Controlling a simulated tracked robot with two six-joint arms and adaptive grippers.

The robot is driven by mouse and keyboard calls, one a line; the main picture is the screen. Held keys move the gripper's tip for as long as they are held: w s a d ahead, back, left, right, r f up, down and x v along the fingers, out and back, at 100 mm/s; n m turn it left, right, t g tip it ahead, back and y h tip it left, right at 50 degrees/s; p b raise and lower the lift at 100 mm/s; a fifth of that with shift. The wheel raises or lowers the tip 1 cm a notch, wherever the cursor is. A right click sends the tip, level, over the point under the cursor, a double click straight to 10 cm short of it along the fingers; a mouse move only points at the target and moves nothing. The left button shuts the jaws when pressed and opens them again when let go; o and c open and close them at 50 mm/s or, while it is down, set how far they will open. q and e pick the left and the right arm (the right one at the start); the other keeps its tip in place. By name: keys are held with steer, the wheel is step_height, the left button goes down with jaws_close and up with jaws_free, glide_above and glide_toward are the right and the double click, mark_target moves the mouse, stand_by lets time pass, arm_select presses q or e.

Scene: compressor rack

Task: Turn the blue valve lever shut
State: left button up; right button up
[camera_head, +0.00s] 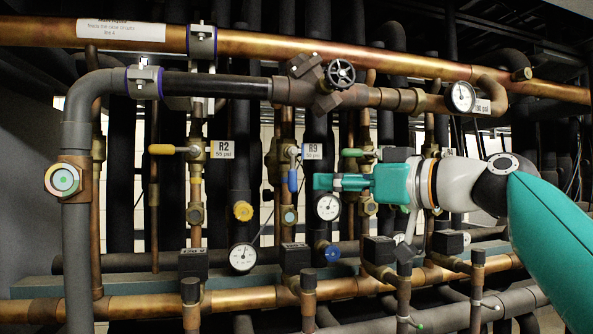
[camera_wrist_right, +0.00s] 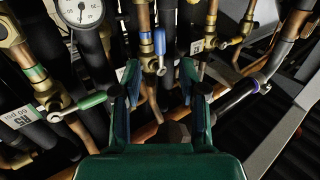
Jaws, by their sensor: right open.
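The blue valve lever (camera_head: 292,180) hangs straight down from its brass valve beside the R9 tag, in line with the pipe. My right gripper (camera_head: 318,182) comes in from the right, its fingertips just right of the lever. In the right wrist view the blue lever (camera_wrist_right: 160,41) lies ahead, between the two fingers of the open right gripper (camera_wrist_right: 161,85) as seen from there. The fingers stand apart with nothing held, and I cannot tell whether either touches the lever. My left gripper is not in view.
A green lever (camera_head: 352,152) sits just above my right gripper, and a pressure gauge (camera_head: 327,207) just below. A yellow lever (camera_head: 168,149) is at the left by the R2 tag (camera_head: 222,149). Copper and dark pipes crowd the rack, with little free room.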

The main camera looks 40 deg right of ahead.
mark_target(296, 180)
steer(key=w, duration=0.2)
steer(key=w+p, duration=0.1)
steer(key=w, duration=0.2)
steer(key=w+p, duration=0.1)
steer(key=w, duration=0.2)
steer(key=shift+w+a, duration=0.15)
steer(key=shift+a, duration=0.2)
jaws_close()
